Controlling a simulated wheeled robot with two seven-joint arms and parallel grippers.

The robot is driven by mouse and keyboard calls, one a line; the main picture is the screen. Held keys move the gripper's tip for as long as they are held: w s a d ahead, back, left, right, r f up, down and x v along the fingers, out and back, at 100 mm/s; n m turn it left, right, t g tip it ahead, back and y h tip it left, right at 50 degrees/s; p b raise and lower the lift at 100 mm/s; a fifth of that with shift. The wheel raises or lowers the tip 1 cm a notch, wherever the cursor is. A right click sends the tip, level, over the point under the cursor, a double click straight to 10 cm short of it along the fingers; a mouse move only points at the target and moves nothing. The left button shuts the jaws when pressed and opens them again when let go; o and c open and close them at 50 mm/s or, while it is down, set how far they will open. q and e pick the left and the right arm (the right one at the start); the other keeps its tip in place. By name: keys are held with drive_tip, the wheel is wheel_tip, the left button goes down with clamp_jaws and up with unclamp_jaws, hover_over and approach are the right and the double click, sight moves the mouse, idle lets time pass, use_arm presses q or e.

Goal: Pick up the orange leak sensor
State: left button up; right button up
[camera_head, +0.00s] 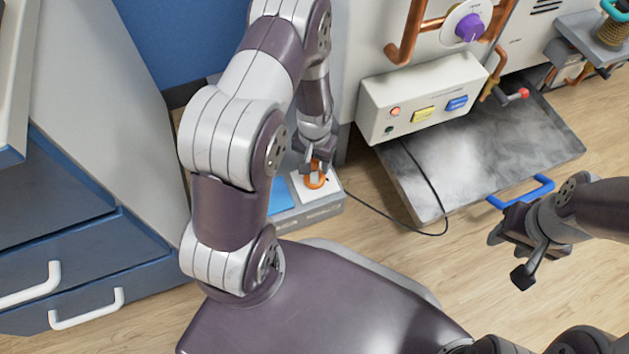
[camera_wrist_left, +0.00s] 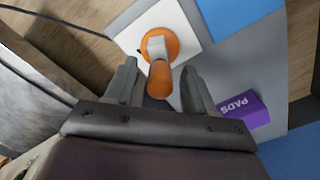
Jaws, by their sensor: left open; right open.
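The orange leak sensor (camera_head: 316,181) rests on a white square pad on a low grey platform (camera_head: 325,210) in the head view. In the left wrist view the sensor (camera_wrist_left: 160,78) shows a round orange base with an orange stem toward the camera. My left gripper (camera_head: 314,160) is directly over it and open. In the left wrist view, the fingers of my left gripper (camera_wrist_left: 157,88) stand on either side of the stem, with gaps visible. My right gripper (camera_head: 512,255) is open and empty at the right, far from the sensor.
A blue pad (camera_head: 281,194) and a purple "PADS" box (camera_wrist_left: 241,110) are on the platform beside the sensor. A black cable (camera_head: 385,215) runs across the floor to a white control box (camera_head: 420,98). Blue drawers (camera_head: 80,260) stand left; a grey metal tray (camera_head: 480,150) lies right.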

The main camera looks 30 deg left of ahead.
use_arm(q)
wheel_tip(320, 180, down, 2)
drive_tip(key=shift+f+b, duration=0.2)
drive_tip(key=shift+b, duration=0.1)
drive_tip(key=shift+r, duration=0.2)
clamp_jaws()
